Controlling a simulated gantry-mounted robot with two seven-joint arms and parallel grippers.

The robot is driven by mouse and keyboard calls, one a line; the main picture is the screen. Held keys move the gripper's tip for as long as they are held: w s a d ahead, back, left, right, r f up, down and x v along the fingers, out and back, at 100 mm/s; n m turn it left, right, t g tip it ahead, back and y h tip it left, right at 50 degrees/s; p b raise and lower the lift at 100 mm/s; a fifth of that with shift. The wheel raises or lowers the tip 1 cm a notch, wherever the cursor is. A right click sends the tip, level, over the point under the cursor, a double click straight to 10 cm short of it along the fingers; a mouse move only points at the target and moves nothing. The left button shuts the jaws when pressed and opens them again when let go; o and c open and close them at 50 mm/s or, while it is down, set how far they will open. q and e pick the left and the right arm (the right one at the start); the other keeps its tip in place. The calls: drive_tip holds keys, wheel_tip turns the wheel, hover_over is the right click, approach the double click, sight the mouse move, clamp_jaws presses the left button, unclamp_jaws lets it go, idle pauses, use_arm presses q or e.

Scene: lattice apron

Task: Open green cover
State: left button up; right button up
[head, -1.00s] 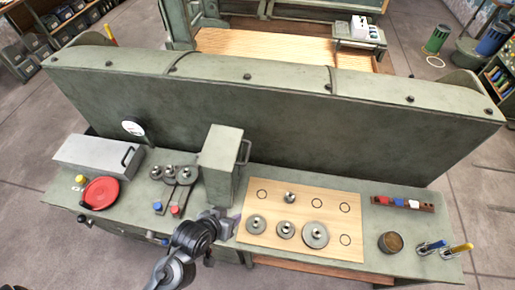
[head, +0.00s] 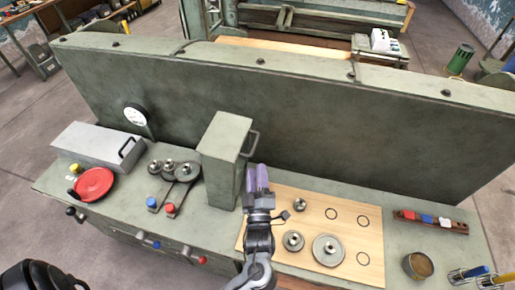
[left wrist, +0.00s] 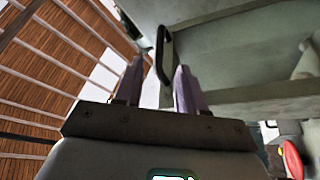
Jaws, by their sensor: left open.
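The green cover (head: 222,158) is a tall, closed green box standing on the green bench, left of the wooden board. Its dark bar handle (head: 252,143) is on its right side. My left gripper (head: 257,168) is just below the handle in the head view, fingers pointing at it, open and empty. In the left wrist view the handle (left wrist: 163,55) shows between and beyond the fingertips of my left gripper (left wrist: 161,66); I cannot tell whether they touch it. The cover's green side (left wrist: 240,50) fills the upper right there. My right gripper is not in view.
The wooden board (head: 290,195) with metal discs lies right of the cover, partly under my left arm. Metal gears (head: 187,171) and a red round knob (head: 93,184) are to the left. A high green panel (head: 300,110) stands behind.

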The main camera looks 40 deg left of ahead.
sight(255, 144)
use_arm(q)
drive_tip(key=p+x, duration=0.1)
drive_tip(key=x, duration=0.8)
drive_tip(key=shift+w+a+r+p, duration=0.15)
drive_tip(key=shift+w+a+p, duration=0.1)
drive_tip(key=shift+p, duration=0.1)
clamp_jaws()
